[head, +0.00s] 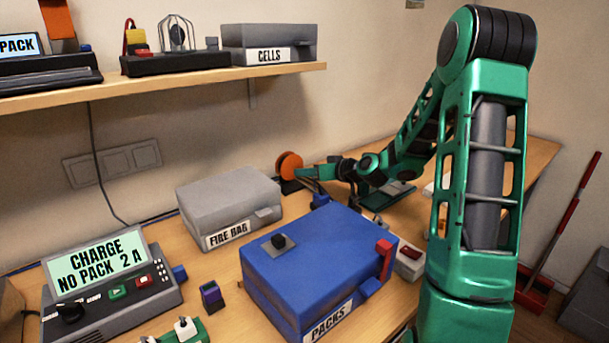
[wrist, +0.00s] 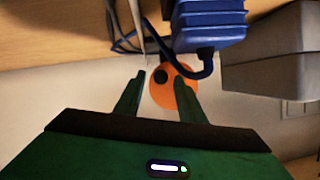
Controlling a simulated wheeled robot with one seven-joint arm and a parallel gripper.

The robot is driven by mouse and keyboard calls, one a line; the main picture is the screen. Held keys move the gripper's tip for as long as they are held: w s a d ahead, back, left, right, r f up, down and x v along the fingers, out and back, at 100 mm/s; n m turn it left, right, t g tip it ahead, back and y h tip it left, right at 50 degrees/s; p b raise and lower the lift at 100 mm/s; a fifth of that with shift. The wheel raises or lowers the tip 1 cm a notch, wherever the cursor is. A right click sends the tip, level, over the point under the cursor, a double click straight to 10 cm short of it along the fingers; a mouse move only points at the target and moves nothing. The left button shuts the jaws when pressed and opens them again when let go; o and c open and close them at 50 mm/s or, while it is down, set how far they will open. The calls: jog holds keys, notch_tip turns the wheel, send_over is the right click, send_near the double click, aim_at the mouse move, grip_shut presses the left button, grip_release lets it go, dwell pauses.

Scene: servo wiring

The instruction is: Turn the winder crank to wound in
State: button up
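The winder is an orange disc (head: 289,162) on a dark base at the back of the bench, right of the grey fire bag box. In the wrist view the orange disc (wrist: 160,97) faces me, with a small dark knob (wrist: 160,76) that looks like the crank handle. My gripper (wrist: 159,77) is open, its two green fingers on either side of the knob in the picture, with gaps on both sides. I cannot tell whether the tips reach the knob's depth. In the head view my gripper (head: 303,173) is at the disc's right side, partly hidden.
The grey fire bag box (head: 225,200) stands left of the winder. The blue packs box (head: 320,255) stands in front. A blue device with dark cables (wrist: 208,25) is close to the fingers. The wall is behind and a shelf (head: 160,87) hangs above.

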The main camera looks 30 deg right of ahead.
jog(key=shift+w+a+f, duration=0.1)
jog(key=shift+w+f, duration=0.05)
jog(key=shift+w, duration=0.2)
jog(key=shift+c, duration=0.2)
grip_shut()
jog(key=shift+f+m+y, duration=0.15)
jog(key=shift+m+y, duration=0.25)
jog(key=shift+m, duration=0.2)
jog(key=shift+o, duration=0.2)
grip_release()
jog(key=shift+s, duration=0.1)
